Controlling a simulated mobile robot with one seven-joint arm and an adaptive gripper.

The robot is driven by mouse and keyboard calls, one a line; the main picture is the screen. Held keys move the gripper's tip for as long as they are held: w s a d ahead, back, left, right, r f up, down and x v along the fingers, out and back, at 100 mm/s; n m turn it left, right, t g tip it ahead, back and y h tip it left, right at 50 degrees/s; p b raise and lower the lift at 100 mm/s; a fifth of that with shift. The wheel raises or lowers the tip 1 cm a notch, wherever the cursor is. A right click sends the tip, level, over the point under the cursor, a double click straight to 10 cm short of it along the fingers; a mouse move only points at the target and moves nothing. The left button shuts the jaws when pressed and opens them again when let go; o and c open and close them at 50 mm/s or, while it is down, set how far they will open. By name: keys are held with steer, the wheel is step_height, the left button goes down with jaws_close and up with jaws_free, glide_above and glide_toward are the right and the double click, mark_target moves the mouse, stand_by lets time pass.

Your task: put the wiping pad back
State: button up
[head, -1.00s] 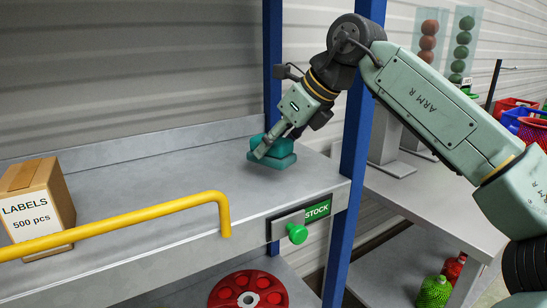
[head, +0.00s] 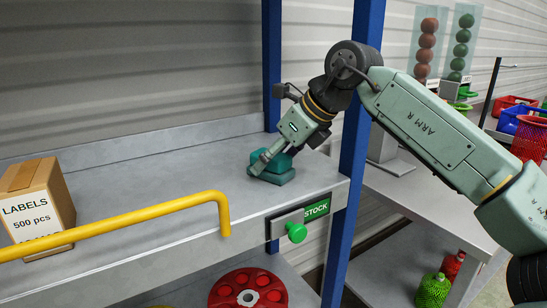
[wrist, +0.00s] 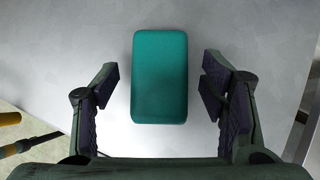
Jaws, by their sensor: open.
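The wiping pad, a teal rounded block (head: 279,177), lies on the grey shelf near its right end, beside the blue post. In the head view my gripper (head: 264,166) is over it, pointing down, and a finger hides part of it. In the wrist view the pad (wrist: 160,77) lies lengthwise between my two spread fingers, with a gap on both sides. My gripper is open and holds nothing.
A LABELS box (head: 38,207) stands on the shelf at left. A yellow rail (head: 130,221) runs along the front edge. Blue posts (head: 352,150) rise near the right end. A green knob (head: 296,232) sits by the STOCK sign. The shelf's middle is clear.

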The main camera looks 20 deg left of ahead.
steer(key=b+v, duration=0.1)
steer(key=v, duration=1.1)
steer(key=shift+r, duration=0.15)
